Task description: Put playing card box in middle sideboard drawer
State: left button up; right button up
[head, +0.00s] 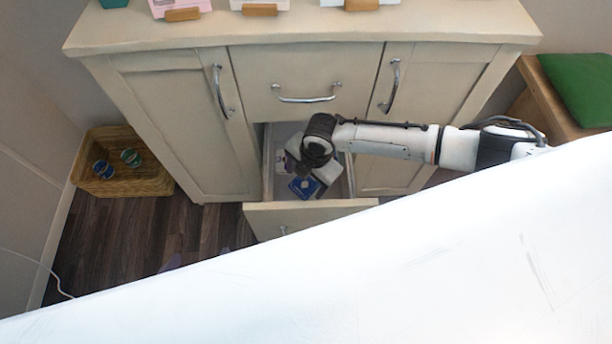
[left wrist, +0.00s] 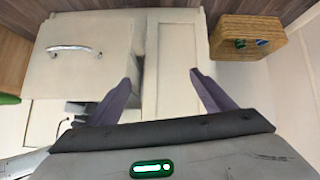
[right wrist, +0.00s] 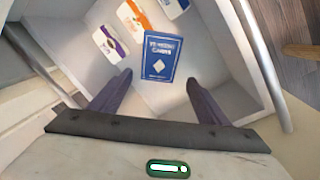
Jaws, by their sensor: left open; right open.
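The blue playing card box (head: 303,187) lies flat on the floor of the open sideboard drawer (head: 312,212), in the middle column below a shut drawer. It also shows in the right wrist view (right wrist: 161,60), between and just beyond the fingertips. My right gripper (right wrist: 158,78) is open, pointing down into the drawer, with no grip on the box. In the head view its arm partly covers the drawer. My left gripper (left wrist: 165,70) is open and empty before the sideboard front. In the head view only its purple fingertips peek past the white surface (head: 198,256).
White boxes with purple (right wrist: 111,43) and orange (right wrist: 136,20) marks lie in the drawer. A wicker basket (head: 150,180) stands left of the sideboard. A white surface (head: 400,270) fills the lower head view. Side doors (head: 180,115) are shut.

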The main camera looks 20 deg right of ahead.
aim_at(309, 193)
jog(key=r, duration=0.3)
jog(key=r+p, duration=0.1)
jog(key=r, duration=0.1)
jog(key=shift+s+d, duration=0.2)
jog(key=shift+s, duration=0.15)
